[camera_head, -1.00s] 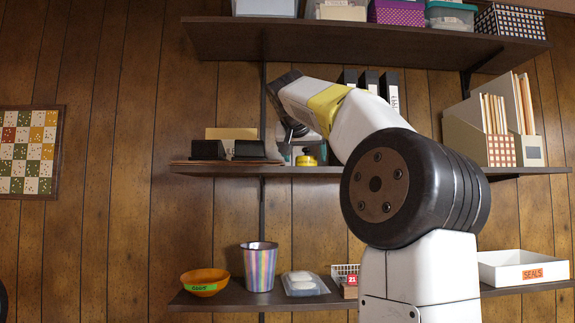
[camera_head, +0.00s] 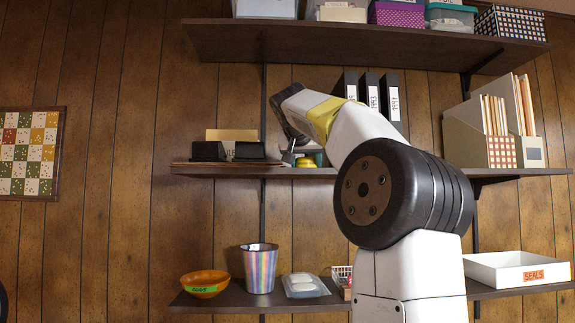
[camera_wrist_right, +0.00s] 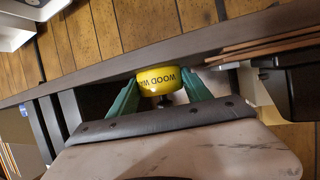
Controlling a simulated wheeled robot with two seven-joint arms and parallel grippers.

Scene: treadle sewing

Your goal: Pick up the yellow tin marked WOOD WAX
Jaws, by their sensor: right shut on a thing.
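The yellow tin marked WOOD WAX (camera_wrist_right: 160,80) sits between the two green fingers of my right gripper (camera_wrist_right: 160,92) in the right wrist view, at the edge of the middle shelf. The fingers are shut on its sides. In the head view only a small yellow part of the tin (camera_head: 318,159) shows behind my right gripper (camera_head: 300,155); my arm covers much of that area. I cannot tell whether the tin touches the shelf. My left gripper is not in view.
The middle shelf (camera_head: 400,172) holds a dark desk organizer (camera_head: 248,151) just left of the tin, black binders (camera_head: 372,90) behind my arm and file holders (camera_head: 470,135) at the right. The lower shelf (camera_head: 245,298) carries an orange bowl (camera_head: 205,283) and a striped cup (camera_head: 260,268).

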